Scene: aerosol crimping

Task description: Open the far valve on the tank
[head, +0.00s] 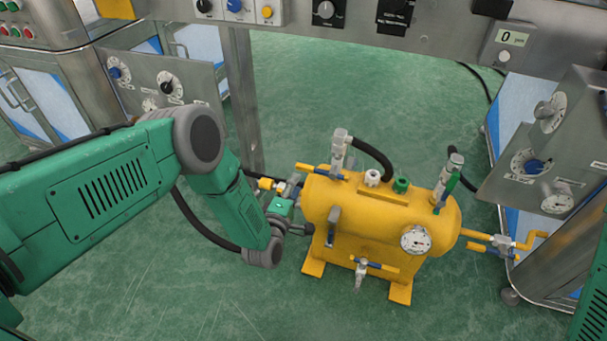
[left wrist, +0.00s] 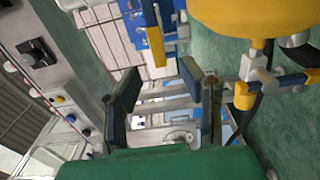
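The yellow tank (head: 380,215) stands on the green floor, its underside also in the left wrist view (left wrist: 240,18). A valve with a yellow-and-blue handle (head: 268,184) sits at its left end, partly hidden by my gripper. Other valves are on top left (head: 320,172), on the front (head: 370,264) and at the right end (head: 503,243). Which one is the far valve I cannot tell. My left gripper (head: 298,208) is beside the tank's left end. In the left wrist view its fingers (left wrist: 160,82) are apart and empty; a yellow-and-blue valve (left wrist: 262,80) lies outside them, to the right. My right gripper is out of view.
A metal post (head: 240,100) stands behind my left arm. A control panel (head: 400,35) crosses the top. Metal cabinets stand at left (head: 165,85) and right (head: 550,140). A pressure gauge (head: 415,239) is on the tank's front. Floor in front of the tank is clear.

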